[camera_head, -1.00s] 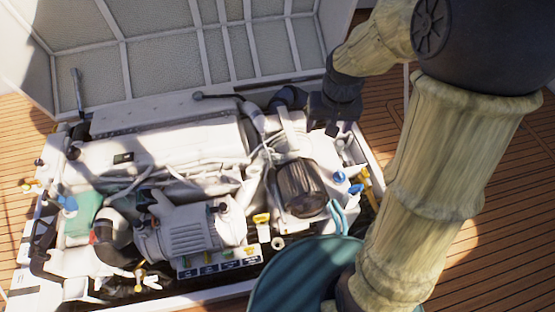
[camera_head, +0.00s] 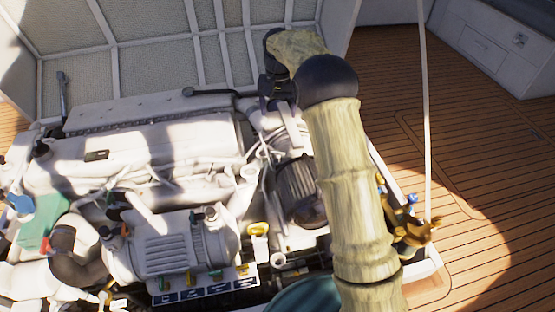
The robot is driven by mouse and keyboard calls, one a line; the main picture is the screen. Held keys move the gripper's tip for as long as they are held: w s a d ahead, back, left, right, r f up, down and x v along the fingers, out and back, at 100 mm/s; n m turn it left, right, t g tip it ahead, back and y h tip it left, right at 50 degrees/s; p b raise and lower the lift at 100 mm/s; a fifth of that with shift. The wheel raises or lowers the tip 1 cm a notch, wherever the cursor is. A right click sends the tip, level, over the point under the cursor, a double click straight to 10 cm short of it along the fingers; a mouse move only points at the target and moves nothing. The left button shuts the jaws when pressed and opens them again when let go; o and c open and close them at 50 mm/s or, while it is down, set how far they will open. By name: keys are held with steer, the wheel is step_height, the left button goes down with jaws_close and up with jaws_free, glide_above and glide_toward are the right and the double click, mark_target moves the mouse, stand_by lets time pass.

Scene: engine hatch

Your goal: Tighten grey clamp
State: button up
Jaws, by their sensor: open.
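My gripper (camera_head: 279,94) is dark and hangs at the end of my arm over the back right of the white engine (camera_head: 130,145). It is small in the view and partly lost against the dark parts around it. It is open, and I see nothing held in it. It is close to the white pipework at the engine's back right corner; I cannot tell whether it touches. I cannot pick out the grey clamp for certain. The gripper and arm cover part of this corner.
The raised hatch lid (camera_head: 160,45) stands behind the engine. A black ribbed cylinder (camera_head: 297,190) is beside my arm, which hides some of the right side. Brass valves (camera_head: 412,231) stand at the right edge of the hatch. The wooden deck (camera_head: 465,180) at right is clear.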

mark_target(278, 151)
steer(key=shift+w+a+f, duration=0.1)
steer(key=shift+f, duration=0.05)
step_height(278, 151, down, 17)
steer(key=b, duration=0.5)
steer(key=shift+f, duration=0.2)
stand_by(0.3)
steer(key=c, duration=1)
